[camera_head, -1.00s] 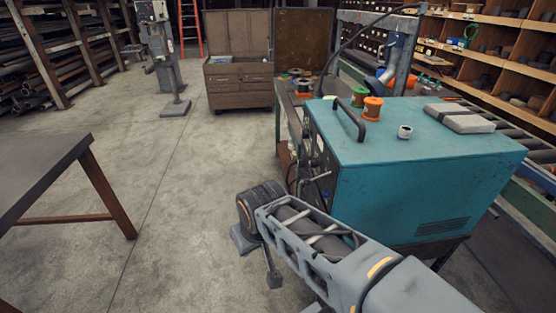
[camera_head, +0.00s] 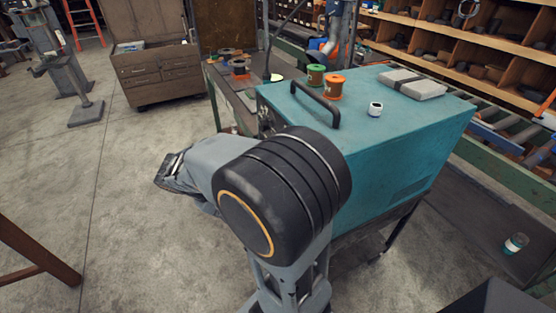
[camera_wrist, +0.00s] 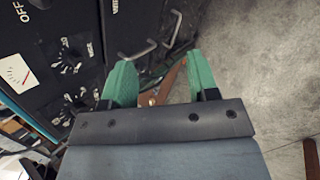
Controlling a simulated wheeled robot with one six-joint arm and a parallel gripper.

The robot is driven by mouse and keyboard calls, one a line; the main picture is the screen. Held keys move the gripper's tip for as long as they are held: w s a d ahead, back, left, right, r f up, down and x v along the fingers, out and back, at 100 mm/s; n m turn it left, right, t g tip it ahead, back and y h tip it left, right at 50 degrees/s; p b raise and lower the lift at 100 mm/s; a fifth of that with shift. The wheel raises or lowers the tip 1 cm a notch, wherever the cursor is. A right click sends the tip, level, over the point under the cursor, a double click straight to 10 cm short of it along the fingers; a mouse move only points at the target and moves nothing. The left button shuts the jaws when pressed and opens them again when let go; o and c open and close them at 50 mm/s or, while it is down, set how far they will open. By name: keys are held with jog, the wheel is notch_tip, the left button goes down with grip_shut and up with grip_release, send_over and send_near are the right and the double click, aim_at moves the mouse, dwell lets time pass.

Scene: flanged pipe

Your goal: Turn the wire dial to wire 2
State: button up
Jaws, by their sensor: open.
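The teal welding machine (camera_head: 400,145) stands right of my arm in the head view, and my arm hides much of its front side. In the wrist view its black front panel (camera_wrist: 45,100) is at the left, turned on its side. The panel carries a black dial (camera_wrist: 69,57) with white marks and lettering that may read WIRE, and a second dial (camera_wrist: 76,108) below it. The settings are too small to read. My gripper (camera_wrist: 158,68) has green fingers spread apart, with nothing between them. Its left finger is right of the dials, and neither finger visibly touches them.
A white meter (camera_wrist: 18,75) and an OFF label are left of the dials. Two metal handles (camera_wrist: 145,48) project from the panel near the fingers. Open concrete floor (camera_head: 120,200) is at the left.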

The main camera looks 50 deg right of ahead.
jog(key=w+d+f+g+h, duration=0.1)
jog(key=w+d+g+h, duration=0.2)
jog(key=w+d+h, duration=0.6)
jog(key=s+r+p+x, duration=0.1)
jog(key=p+x, duration=0.1)
jog(key=x, duration=1.1)
jog(key=shift+a+n+h, duration=0.15)
jog(key=shift+n+h, duration=0.15)
jog(key=shift+h, duration=0.1)
jog(key=shift+w+f, duration=0.1)
jog(key=c, duration=0.9)
